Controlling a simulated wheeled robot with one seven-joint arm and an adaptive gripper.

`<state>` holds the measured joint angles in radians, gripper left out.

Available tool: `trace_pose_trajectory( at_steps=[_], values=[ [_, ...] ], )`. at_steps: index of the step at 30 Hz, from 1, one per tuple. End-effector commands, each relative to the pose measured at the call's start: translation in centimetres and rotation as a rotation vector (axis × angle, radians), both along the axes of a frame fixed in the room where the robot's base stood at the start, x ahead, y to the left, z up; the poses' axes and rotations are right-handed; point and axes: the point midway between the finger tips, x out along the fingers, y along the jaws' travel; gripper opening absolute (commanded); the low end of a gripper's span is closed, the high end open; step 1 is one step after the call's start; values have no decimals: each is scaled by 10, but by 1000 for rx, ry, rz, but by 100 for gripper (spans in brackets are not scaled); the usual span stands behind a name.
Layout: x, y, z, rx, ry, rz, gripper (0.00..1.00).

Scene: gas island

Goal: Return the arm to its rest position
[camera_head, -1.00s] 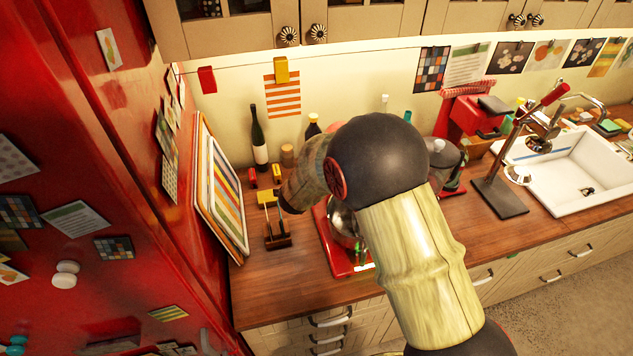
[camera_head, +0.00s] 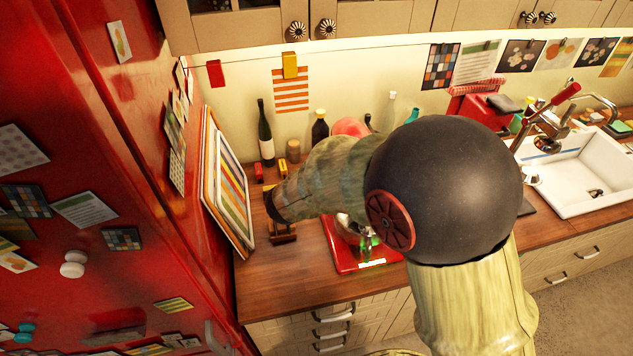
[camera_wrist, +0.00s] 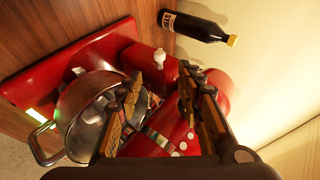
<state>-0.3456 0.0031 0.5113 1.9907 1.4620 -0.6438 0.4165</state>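My gripper (camera_wrist: 163,98) shows in the wrist view with its two fingers apart, and nothing is seen held between them. Beyond the fingers is a red mixer-like appliance (camera_wrist: 207,82) with a metal bowl (camera_wrist: 66,112) on its red base (camera_wrist: 60,62). I cannot tell whether the fingers touch it. In the head view my arm (camera_head: 440,190) is bent in front of the counter, its dark round joint large and near the camera. The red base (camera_head: 345,252) shows below the arm.
A dark bottle (camera_head: 265,135) stands by the wall and a bottle (camera_wrist: 195,27) shows in the wrist view. Trays (camera_head: 228,185) lean by the red fridge (camera_head: 130,200) at left. A white sink (camera_head: 575,175) lies right. Bare counter (camera_head: 275,290) shows at front left.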

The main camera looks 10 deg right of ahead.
Motion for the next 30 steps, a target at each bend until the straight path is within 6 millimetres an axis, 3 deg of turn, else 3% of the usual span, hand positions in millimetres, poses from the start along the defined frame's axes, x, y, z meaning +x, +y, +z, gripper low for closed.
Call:
trace_pose_trajectory(
  at_steps=[17,20,23,27,30],
  values=[
    [0,7,-4,2,21,35,37],
    [1,34,-15,18,66,163,37],
    [-11,79,-35,19,157,414,37],
    [-55,136,-29,-14,255,824,37],
    [-101,151,-20,-70,323,1094,37]
  ],
)
